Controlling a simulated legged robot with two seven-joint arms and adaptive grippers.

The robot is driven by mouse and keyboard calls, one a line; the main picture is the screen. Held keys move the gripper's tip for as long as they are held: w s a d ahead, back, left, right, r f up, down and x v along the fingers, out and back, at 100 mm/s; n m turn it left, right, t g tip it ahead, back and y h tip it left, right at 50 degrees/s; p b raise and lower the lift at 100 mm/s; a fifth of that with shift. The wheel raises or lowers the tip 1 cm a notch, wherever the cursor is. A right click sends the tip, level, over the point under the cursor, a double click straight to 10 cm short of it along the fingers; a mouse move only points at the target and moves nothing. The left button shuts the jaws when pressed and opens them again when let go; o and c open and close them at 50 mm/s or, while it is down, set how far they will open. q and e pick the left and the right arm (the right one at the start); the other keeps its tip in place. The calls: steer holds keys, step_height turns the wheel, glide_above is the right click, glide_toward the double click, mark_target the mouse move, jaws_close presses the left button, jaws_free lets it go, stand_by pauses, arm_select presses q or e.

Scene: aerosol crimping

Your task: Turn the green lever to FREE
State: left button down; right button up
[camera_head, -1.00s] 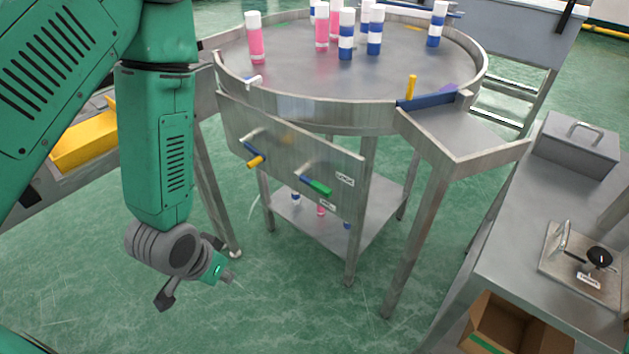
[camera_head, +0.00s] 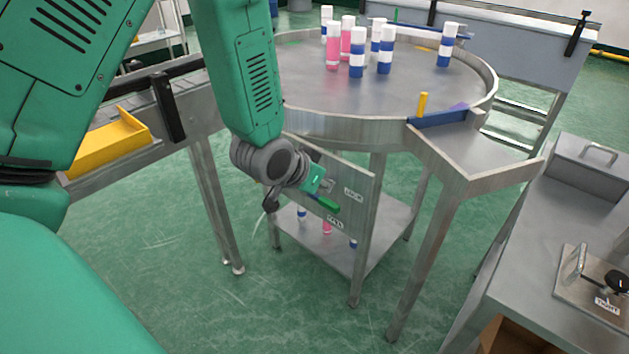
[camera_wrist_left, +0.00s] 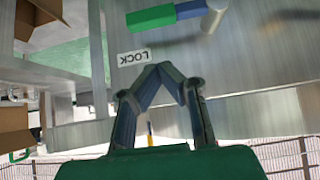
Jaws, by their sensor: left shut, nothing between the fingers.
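The green-handled lever (camera_head: 327,204) sticks out from the metal plate (camera_head: 362,205) under the round table and slants down to the right. In the left wrist view its green grip (camera_wrist_left: 150,18) and blue part (camera_wrist_left: 192,9) show at the top, with a LOCK label (camera_wrist_left: 132,57) near the grip, upside down. A second small label (camera_head: 335,222) is below the lever in the head view, too small to read surely. My left gripper (camera_head: 324,184) is close to the lever, apart from it in the wrist view. Its fingertips (camera_wrist_left: 161,70) are together and empty. My right gripper is out of view.
The round table (camera_head: 330,125) carries several pink and blue cans. A lower shelf (camera_head: 350,255) lies under the plate. My left arm hides the plate's left part. A side chute (camera_head: 460,150) and a bench (camera_head: 540,225) stand to the right.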

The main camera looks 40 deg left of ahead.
mark_target(326, 198)
arm_select(q)
steer(key=f, duration=0.4)
steer(key=shift+w+d+f+b, duration=0.3)
steer(key=shift+w+f+b, duration=0.05)
steer(key=shift+w, duration=0.05)
steer(key=shift+a, duration=0.2)
